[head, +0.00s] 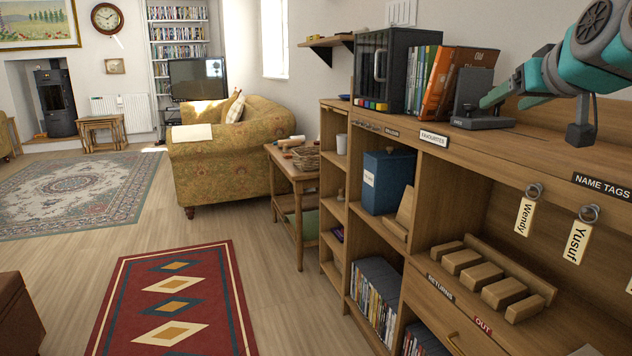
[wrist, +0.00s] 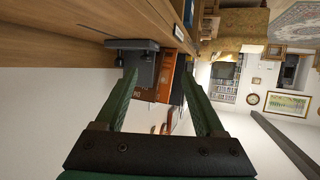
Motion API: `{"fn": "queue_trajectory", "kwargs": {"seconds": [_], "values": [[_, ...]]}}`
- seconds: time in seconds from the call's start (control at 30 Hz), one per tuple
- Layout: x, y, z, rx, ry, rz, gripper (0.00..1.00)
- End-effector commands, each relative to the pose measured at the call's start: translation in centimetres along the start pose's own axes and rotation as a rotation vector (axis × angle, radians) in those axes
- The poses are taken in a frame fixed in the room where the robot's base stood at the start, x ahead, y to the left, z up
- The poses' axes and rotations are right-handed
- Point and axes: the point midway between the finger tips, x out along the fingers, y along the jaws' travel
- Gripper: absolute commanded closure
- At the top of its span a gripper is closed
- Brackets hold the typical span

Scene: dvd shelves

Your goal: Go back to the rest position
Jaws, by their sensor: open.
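My gripper (head: 490,100) is at the right of the head view, above the shelf top, with its teal arm reaching in from the right edge. In the wrist view, its two green fingers (wrist: 160,74) are spread apart with nothing held between them. A dark grey bookend (head: 468,95) stands on the shelf top beside the fingertips; it also shows in the wrist view (wrist: 134,58). I cannot tell whether a finger touches it. Orange and brown books (head: 452,80) stand against the bookend, with green books (head: 420,80) to their left.
The wooden shelf unit (head: 560,143) fills the right side. A black box (head: 385,60) stands left of the books. Name tags (head: 525,216) hang on hooks along its front. The red rug (head: 172,305) and wooden floor at left are mostly clear, with a brown seat (head: 18,318) at the lower left.

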Motion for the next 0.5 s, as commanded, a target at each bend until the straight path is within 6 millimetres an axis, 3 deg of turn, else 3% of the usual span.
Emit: {"fn": "queue_trajectory", "kwargs": {"seconds": [0.27,0.5], "values": [[1.1,-2.5,3.5,-0.006,-0.088,-0.034,0.29],[2.0,-5.7,8.6,-0.014,-0.21,-0.073,0.29]]}}
